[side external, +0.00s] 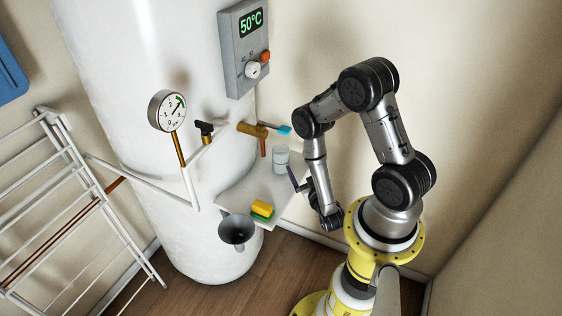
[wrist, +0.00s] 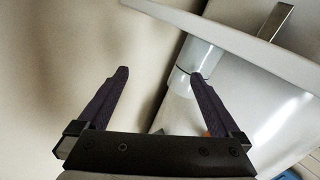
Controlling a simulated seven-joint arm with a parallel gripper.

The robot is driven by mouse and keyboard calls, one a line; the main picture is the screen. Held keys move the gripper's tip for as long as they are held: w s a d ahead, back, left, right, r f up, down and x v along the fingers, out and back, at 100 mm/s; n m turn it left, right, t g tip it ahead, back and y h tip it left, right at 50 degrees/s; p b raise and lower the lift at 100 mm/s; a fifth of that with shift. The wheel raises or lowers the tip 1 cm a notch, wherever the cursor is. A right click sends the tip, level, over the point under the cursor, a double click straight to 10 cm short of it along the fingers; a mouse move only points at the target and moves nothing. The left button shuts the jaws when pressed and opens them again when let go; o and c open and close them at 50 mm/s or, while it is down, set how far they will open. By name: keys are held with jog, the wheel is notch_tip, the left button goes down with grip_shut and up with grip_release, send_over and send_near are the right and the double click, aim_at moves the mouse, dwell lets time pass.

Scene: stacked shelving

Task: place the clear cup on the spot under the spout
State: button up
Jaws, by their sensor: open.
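The clear cup (side external: 281,160) stands upright on the white shelf (side external: 234,193), to the right of the brass spout (side external: 263,148). The spout points down over the shelf; no marked spot is clear beneath it. My gripper (side external: 298,183) is at the shelf's right edge, close beside the cup, with nothing in it. In the wrist view my gripper (wrist: 159,73) is open. The cup (wrist: 204,54) shows there upside down beyond the right fingertip, which overlaps part of it. Contact with the cup cannot be told.
A yellow-green sponge (side external: 262,209) lies at the shelf's front. A dark funnel (side external: 236,230) is at the shelf's near left. A blue tap handle (side external: 285,130) sticks out above the cup. The white tank (side external: 130,110) stands behind; a drying rack (side external: 75,200) is left.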

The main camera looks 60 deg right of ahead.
aim_at(277, 151)
jog(key=w+a+t+y, duration=0.1)
jog(key=w+a+t, duration=0.1)
jog(key=w, duration=0.1)
jog(key=shift+a+r+m+y, duration=0.1)
jog(key=shift+a+m+y, duration=0.15)
jog(key=shift+m+y, duration=0.15)
jog(key=shift+w, duration=0.3)
jog(key=shift+x, duration=3.55)
jog(key=c, duration=1.5)
jog(key=shift+r, duration=0.15)
